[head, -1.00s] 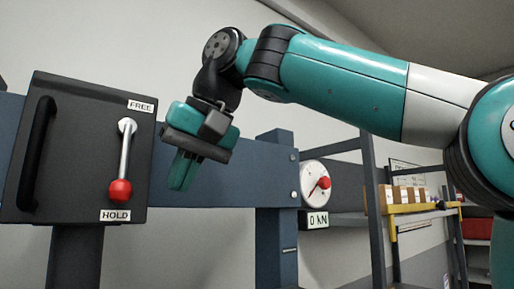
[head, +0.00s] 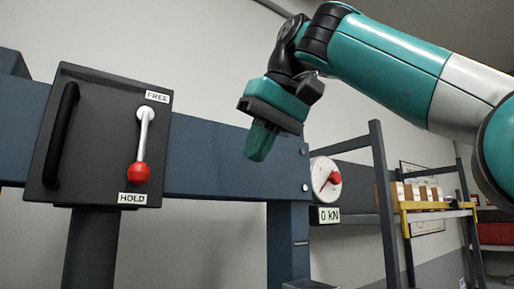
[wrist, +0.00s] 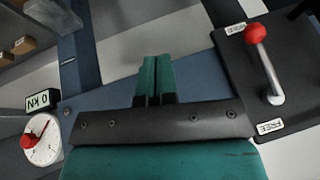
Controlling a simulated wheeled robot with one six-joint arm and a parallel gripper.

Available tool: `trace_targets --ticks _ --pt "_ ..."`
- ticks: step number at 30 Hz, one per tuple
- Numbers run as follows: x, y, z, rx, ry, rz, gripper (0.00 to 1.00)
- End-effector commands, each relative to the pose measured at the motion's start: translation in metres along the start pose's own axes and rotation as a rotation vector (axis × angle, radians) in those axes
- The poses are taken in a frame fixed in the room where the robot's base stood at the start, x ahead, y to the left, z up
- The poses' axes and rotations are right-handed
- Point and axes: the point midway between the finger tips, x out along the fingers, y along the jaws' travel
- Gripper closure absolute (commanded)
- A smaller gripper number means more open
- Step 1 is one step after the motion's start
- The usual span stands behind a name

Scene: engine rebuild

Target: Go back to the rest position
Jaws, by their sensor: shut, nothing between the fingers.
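My gripper (head: 260,143) is shut and empty, held in the air in front of the blue beam, right of the black lever box. Its teal fingers point down in the head view; in the wrist view the fingertips (wrist: 157,62) are together. The black box (head: 97,130) carries a lever with a red knob (head: 139,173), down at the HOLD label. The lever also shows in the wrist view (wrist: 270,75), apart from my fingers.
A blue beam (head: 215,165) and post (head: 287,245) stand behind my gripper. A round dial (head: 326,180) above a "0 kN" sign (head: 327,215) is at the beam's right end. Shelving with cardboard boxes (head: 425,193) stands at the back right. Open air surrounds my gripper.

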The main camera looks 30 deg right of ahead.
Motion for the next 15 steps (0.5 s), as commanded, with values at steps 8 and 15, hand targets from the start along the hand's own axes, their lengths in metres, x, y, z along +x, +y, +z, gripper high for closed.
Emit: trace_targets --ticks 8,15 --pt "0.000 0.000 0.000 0.000 0.000 0.000 1.00" --pt "0.025 0.005 0.002 -0.034 -0.019 0.034 1.00"
